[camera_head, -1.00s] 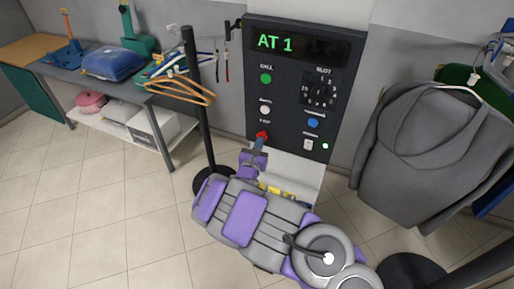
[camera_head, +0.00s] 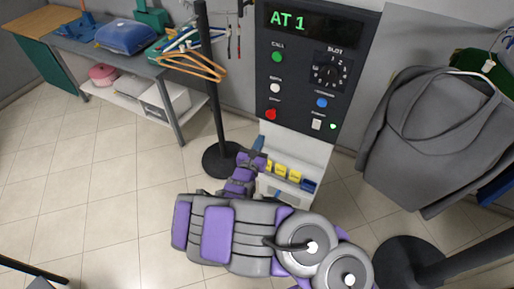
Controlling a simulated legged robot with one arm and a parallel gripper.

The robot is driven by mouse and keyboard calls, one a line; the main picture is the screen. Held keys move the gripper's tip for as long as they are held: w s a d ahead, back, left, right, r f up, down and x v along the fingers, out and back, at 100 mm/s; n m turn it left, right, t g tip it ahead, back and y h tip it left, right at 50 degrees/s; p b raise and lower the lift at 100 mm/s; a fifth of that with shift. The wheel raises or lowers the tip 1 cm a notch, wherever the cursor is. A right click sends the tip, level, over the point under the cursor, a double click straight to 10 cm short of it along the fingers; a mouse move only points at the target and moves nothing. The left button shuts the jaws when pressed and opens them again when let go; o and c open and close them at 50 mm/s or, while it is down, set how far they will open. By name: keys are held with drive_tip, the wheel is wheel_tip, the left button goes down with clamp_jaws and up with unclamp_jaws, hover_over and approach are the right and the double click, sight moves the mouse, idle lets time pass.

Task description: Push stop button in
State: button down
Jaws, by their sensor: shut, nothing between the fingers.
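The red stop button (camera_head: 271,114) is at the lower left of the dark control panel (camera_head: 291,56), under a small blurred label. It is fully in sight, and I cannot tell how deep it sits. My gripper (camera_head: 258,144) is shut and empty, just below the panel's lower left corner. It is below and slightly left of the red button, apart from it in the picture. Its fingertips are small and partly hidden by my purple and grey wrist. The display reads "AT 1".
Other controls are the green button (camera_head: 277,57), white button (camera_head: 275,88), blue button (camera_head: 321,103) and slot dial (camera_head: 330,73). A grey hooded garment (camera_head: 425,140) hangs at right.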

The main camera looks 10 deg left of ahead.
drive_tip(key=s, duration=0.3)
drive_tip(key=shift+s+a, duration=0.25)
drive_tip(key=shift+a, duration=0.25)
drive_tip(key=shift+r, duration=0.1)
